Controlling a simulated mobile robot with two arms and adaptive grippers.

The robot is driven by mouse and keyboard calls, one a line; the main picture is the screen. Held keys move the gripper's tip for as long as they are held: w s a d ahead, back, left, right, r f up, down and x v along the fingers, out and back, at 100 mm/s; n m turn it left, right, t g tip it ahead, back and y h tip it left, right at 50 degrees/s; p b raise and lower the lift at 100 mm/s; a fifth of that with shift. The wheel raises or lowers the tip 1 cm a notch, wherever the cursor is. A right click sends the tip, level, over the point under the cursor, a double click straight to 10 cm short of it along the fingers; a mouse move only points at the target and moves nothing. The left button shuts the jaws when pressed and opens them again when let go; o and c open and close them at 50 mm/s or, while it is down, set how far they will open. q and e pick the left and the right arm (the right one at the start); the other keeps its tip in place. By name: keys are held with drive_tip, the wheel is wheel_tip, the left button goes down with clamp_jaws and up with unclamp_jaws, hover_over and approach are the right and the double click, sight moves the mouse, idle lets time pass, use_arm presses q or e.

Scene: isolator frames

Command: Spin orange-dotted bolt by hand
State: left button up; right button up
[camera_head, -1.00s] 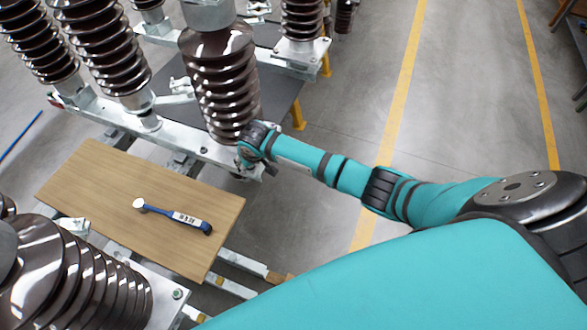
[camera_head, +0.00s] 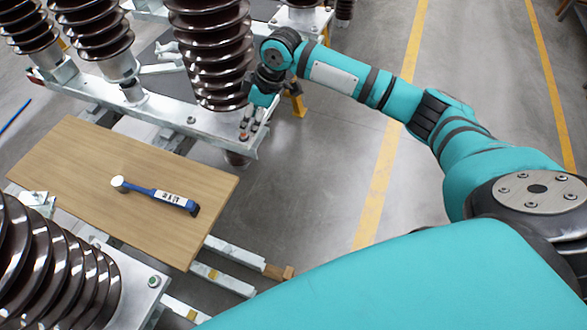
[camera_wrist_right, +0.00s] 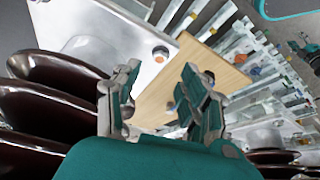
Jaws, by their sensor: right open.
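The orange-dotted bolt (camera_wrist_right: 160,54) sits on the bright metal plate (camera_wrist_right: 120,45) in the right wrist view, near the plate's edge. A small reddish dot near the end of the metal beam (camera_head: 190,135) in the head view seems to be the same bolt (camera_head: 243,137). My right gripper (camera_head: 251,127) points down over this beam end, beside a brown ribbed insulator. In the wrist view its two fingers (camera_wrist_right: 160,76) are spread with nothing between them, and the bolt appears beyond the tips. I cannot tell the exact gap. My left gripper is not in view.
A brown insulator (camera_head: 212,60) stands close beside the gripper. A wooden board (camera_head: 90,150) carries a blue tool with a white round end (camera_head: 170,197). Another ribbed insulator (camera_head: 50,260) stands at lower left. The floor right of the beam is clear.

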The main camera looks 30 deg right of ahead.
drive_tip(key=b+v, duration=0.1)
drive_tip(key=v, duration=1.1)
drive_tip(key=a+f+m+t+b, duration=0.1)
drive_tip(key=a+f+m, duration=0.1)
drive_tip(key=f, duration=0.9)
drive_tip(key=a+f+m, duration=0.2)
drive_tip(key=f, duration=0.9)
drive_tip(key=s+d+f+m, duration=0.1)
drive_tip(key=s+f, duration=0.2)
drive_tip(key=f, duration=0.5)
drive_tip(key=s+d+f+m+h+b, duration=0.1)
drive_tip(key=s+d+f, duration=0.1)
drive_tip(key=f, duration=0.6)
drive_tip(key=s+d+f+m+h, duration=0.1)
drive_tip(key=s+d+f, duration=0.1)
drive_tip(key=f, duration=0.7)
drive_tip(key=shift+s+d+m+b, duration=0.25)
drive_tip(key=shift+s+m+b, duration=0.05)
drive_tip(key=shift+s, duration=0.6)
drive_tip(key=shift+r, duration=0.15)
